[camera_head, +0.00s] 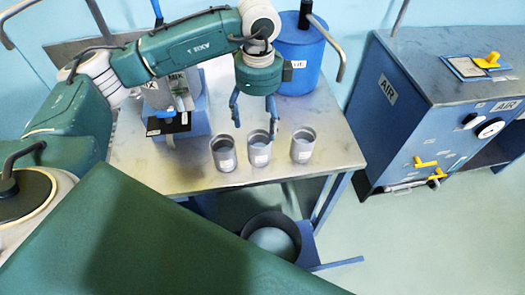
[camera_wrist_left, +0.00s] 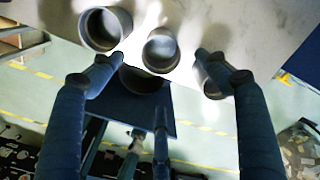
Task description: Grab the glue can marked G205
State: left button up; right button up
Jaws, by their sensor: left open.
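Three grey open-topped cans stand upright in a row near the table's front edge: a left can (camera_head: 223,154), a middle can (camera_head: 259,149) and a right can (camera_head: 303,146). Each has a small white label too small to read, so I cannot tell which is G205. My left gripper (camera_head: 255,128) is open and empty, pointing down above and just behind the left and middle cans. In the left wrist view its fingers (camera_wrist_left: 157,61) spread on either side of one can (camera_wrist_left: 161,50). Another can (camera_wrist_left: 105,28) lies to the left, and a third (camera_wrist_left: 210,75) is partly hidden by the right finger.
A blue drum (camera_head: 300,62) stands at the back of the metal table (camera_head: 330,163). A blue-grey MIX machine (camera_head: 180,118) stands left of the cans. A dark round bin (camera_head: 271,238) sits below the front edge. A blue AIR cabinet (camera_head: 430,120) stands right, across a floor gap.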

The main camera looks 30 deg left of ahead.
aim_at(260, 149)
pick_arm(q)
notch_tip(260, 149, down, 8)
jog(key=shift+w+f+b, duration=0.1)
jog(key=shift+f+b, duration=0.15)
jog(key=shift+b, duration=0.35)
notch_tip(260, 149, down, 5)
jog(key=shift+p, duration=0.6)
jog(key=shift+w+f, duration=0.1)
jog(key=shift+f, duration=0.45)
jog(key=c, duration=1.4)
pick_arm(e)
jog(key=shift+w+a+f, duration=0.1)
jog(key=shift+w+f, duration=0.1)
jog(key=shift+f, duration=0.3)
pick_arm(q)
jog(key=shift+r, duration=0.25)
